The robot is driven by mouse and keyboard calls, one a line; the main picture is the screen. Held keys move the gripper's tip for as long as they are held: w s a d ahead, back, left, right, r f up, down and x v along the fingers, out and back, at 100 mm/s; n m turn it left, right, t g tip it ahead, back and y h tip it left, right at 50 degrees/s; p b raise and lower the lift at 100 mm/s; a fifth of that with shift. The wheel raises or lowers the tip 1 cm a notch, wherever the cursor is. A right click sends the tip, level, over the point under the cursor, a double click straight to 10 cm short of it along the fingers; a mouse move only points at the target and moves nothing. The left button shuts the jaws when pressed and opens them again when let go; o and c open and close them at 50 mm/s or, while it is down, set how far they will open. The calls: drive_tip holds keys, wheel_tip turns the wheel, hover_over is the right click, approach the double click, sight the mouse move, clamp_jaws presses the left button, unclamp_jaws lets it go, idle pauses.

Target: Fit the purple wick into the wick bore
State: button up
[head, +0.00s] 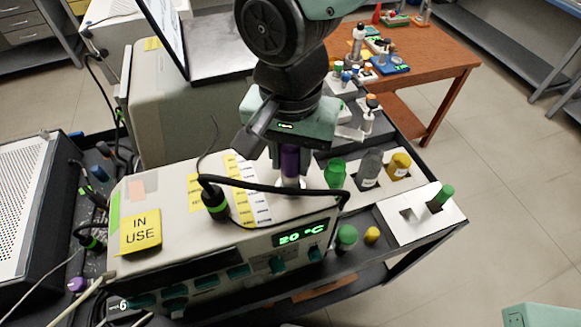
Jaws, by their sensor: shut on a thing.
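My gripper (288,148) is shut on the purple wick (290,163), which hangs upright above the top of the beige instrument (150,195). A pale section (290,183) shows directly under the purple part, near the instrument's top. I cannot tell whether it belongs to the wick or to a fitting, or whether the lower end touches anything. The wick bore is not clearly visible. A black cable (275,187) crosses in front of the wick's lower end.
A black plug (214,200) stands left of the wick. Green (335,174), grey (370,168) and yellow (400,165) pieces stand close on the right. A white holder (430,222) with a green piece (441,197) and an empty square hole lies farther right. A wooden table (440,60) stands behind.

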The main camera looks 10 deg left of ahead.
sight(290, 171)
drive_tip(key=shift+f+p, duration=0.6)
drive_tip(key=shift+f, duration=1.65)
drive_tip(key=shift+f, duration=0.15)
drive_tip(key=o, duration=1)
drive_tip(key=shift+o, duration=0.2)
drive_tip(key=shift+r, duration=0.65)
wheel_tip(290, 171, up, 11)
drive_tip(key=b, duration=0.3)
